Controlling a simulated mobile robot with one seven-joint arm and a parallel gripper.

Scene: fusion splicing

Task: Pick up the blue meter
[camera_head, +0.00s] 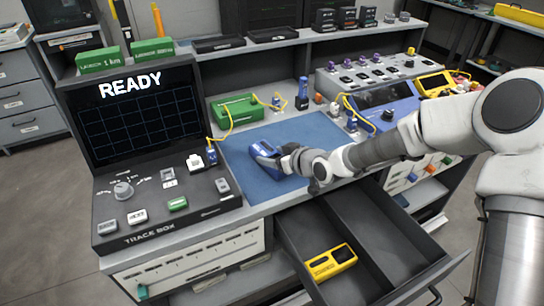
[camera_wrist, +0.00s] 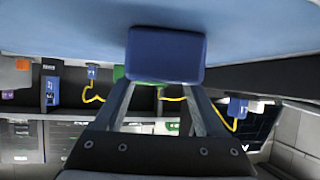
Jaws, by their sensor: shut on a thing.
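The blue meter (camera_head: 266,158) is at the left part of the blue mat (camera_head: 300,138) on the bench, in the head view. My gripper (camera_head: 282,161) reaches in from the right and is shut on it. In the wrist view the blue meter (camera_wrist: 165,55) sits between the fingertips of my gripper (camera_wrist: 163,80), its broad blue face toward the camera. The mat (camera_wrist: 60,28) fills the top of that view. I cannot tell whether the meter touches the mat.
The trace box (camera_head: 160,190) with its READY screen stands left of the mat. A green case (camera_head: 237,108) with yellow cables lies behind it. Below the bench front, an open drawer (camera_head: 385,225) holds a yellow device (camera_head: 331,262). A blue meter-like unit (camera_head: 385,112) stands at the back right.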

